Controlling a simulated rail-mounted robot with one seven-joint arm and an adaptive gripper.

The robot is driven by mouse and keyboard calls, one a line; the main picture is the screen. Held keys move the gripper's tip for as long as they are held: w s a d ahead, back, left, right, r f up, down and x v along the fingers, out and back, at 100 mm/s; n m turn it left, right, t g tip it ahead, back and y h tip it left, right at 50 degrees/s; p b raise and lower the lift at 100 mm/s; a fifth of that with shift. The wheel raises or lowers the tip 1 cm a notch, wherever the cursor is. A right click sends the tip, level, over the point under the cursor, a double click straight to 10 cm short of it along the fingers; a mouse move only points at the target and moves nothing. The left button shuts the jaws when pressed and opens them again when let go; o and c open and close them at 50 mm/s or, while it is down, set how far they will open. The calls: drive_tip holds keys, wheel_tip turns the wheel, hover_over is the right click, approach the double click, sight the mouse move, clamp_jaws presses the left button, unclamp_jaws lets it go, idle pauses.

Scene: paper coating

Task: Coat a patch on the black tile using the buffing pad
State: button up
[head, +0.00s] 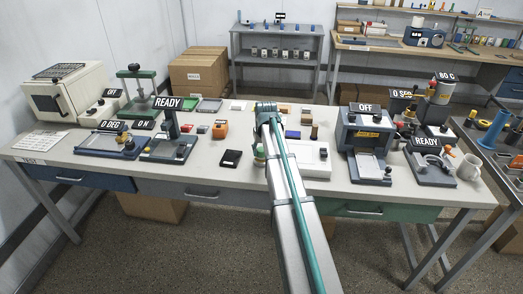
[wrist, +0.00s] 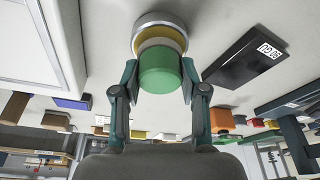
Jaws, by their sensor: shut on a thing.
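The buffing pad (wrist: 161,68) has a green cylindrical grip above pale, yellow and grey round layers. My gripper (wrist: 159,80) is shut on the green grip, with a finger on each side in the wrist view. In the head view my gripper (head: 260,151) is over the middle of the table, and the pad is mostly hidden by my arm. The black tile (head: 231,158) lies flat just left of the pad. The wrist view shows the tile (wrist: 238,60) to the right, apart from the pad, with a small white label. I cannot tell whether the pad touches the table.
A white tray (head: 315,171) lies close on the right of my gripper. An orange block (head: 220,130) and small coloured blocks stand behind the tile. A grey device marked OFF (head: 366,140) is farther right, and a READY device (head: 169,146) is to the left.

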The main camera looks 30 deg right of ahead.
sight(262, 149)
drive_tip(key=shift+f, duration=0.5)
idle(1.3)
drive_tip(key=shift+r, duration=0.1)
drive_tip(key=shift+r+p, duration=2.05)
drive_tip(key=shift+r, duration=1.4)
